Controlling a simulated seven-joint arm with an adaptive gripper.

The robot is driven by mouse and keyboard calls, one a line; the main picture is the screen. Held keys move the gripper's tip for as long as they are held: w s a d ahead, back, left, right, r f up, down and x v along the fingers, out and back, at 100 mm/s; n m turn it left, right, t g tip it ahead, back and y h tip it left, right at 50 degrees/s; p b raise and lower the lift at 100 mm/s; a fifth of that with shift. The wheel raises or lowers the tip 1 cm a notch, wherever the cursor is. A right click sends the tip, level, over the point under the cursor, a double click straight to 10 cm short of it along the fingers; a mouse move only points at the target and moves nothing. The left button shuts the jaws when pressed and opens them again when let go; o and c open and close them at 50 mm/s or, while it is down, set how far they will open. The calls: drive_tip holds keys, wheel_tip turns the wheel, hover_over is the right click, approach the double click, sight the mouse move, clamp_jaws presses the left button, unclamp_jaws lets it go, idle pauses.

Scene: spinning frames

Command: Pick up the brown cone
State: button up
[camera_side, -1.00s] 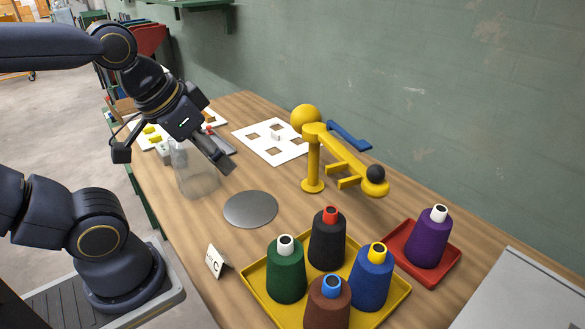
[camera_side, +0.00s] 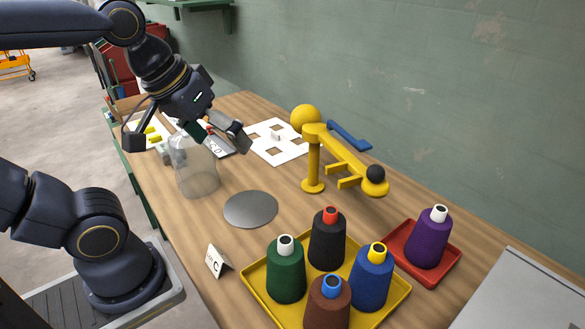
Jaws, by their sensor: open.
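The brown cone (camera_side: 327,307) with a blue tip stands upright at the front of the yellow tray (camera_side: 257,292), partly cut off by the bottom edge of the picture. In the same tray stand a green cone (camera_side: 286,274) with a white tip, a black cone (camera_side: 327,243) with a red tip and a blue cone (camera_side: 371,281) with a yellow tip. My gripper (camera_side: 191,143) is open and empty, its fingers spread wide. It is up over the far left of the table, above a clear jar, well away from the brown cone.
A purple cone (camera_side: 428,242) stands in a red tray (camera_side: 453,263) at the right. A yellow stand (camera_side: 313,166) with an arm rises mid-table.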

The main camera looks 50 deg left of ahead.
drive_tip(key=w+d+n+g, duration=0.2)
drive_tip(key=w+d, duration=0.5)
drive_tip(key=m+g, duration=0.2)
drive_tip(key=g, duration=0.2)
hover_over(331, 292)
drive_tip(key=w+a, duration=0.1)
drive_tip(key=w, duration=0.1)
wheel_tip(331, 292, down, 9)
wheel_tip(331, 292, down, 10)
drive_tip(key=shift+s+f, duration=0.1)
drive_tip(key=shift+s, duration=0.05)
drive_tip(key=shift+s+f, duration=0.15)
drive_tip(key=shift+f, duration=1.4)
drive_tip(key=shift+s+f, duration=0.1)
drive_tip(key=shift+f, duration=1.4)
drive_tip(key=shift+c, duration=0.4)
drive_tip(key=shift+r, duration=0.1)
drive_tip(key=c, duration=1.6)
